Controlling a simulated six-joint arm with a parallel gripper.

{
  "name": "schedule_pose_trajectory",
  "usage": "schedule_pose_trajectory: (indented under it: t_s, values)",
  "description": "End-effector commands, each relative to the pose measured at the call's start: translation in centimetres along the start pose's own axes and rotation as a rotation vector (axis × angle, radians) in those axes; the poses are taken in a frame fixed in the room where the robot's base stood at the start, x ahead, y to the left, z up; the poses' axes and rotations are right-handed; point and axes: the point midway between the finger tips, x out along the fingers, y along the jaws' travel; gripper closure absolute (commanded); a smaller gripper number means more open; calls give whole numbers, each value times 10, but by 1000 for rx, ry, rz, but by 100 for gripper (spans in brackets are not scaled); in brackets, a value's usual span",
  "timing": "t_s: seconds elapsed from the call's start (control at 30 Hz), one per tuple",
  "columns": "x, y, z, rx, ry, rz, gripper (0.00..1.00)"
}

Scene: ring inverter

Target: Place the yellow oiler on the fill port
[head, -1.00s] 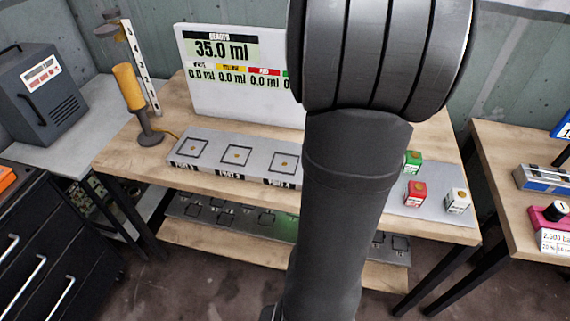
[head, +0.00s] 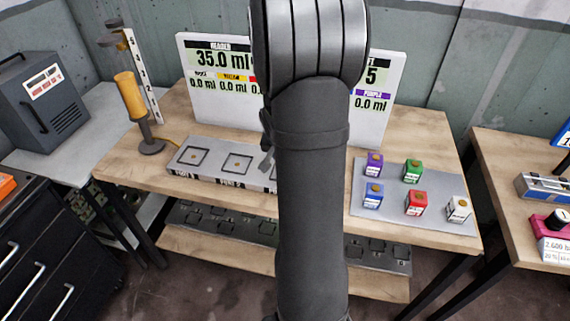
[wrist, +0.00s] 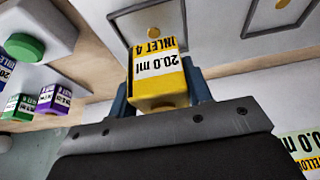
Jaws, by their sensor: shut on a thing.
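The yellow oiler (wrist: 160,78) is a small yellow block with a white label reading 20.0 ml. My gripper (wrist: 158,88) is shut on it, with a blue-grey finger on each side. In the wrist view the oiler is in front of a light plate (wrist: 215,35) with framed squares, each with a yellow dot. I cannot tell whether it touches the plate. In the head view this is the grey plate (head: 180,172) with labelled squares; my arm hides its right part, most of my gripper and the oiler. I cannot tell which square is the fill port.
Purple (head: 374,164), green (head: 413,172), blue (head: 373,195), red (head: 416,203) and white (head: 458,209) blocks stand on a grey mat (head: 440,187) at right. A readout board (head: 205,100) stands behind. An amber cylinder (head: 130,97) stands at left. A green-capped white object (wrist: 25,47) shows in the wrist view.

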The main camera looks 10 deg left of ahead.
Motion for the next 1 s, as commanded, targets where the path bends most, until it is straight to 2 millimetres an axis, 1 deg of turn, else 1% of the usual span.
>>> schedule_pose_trajectory:
  t_s: [0.1,0.23,0.63,0.67,0.7,1.0]
  values:
    - [16,1,8,-1,-5,2,80]
    - [31,1,14,-1,-3,1,80]
    - [36,1,15,0,-1,1,80]
    - [35,1,15,0,-1,1,49]
    - [35,1,15,0,-1,0,46]
    - [32,0,13,0,1,-1,46]
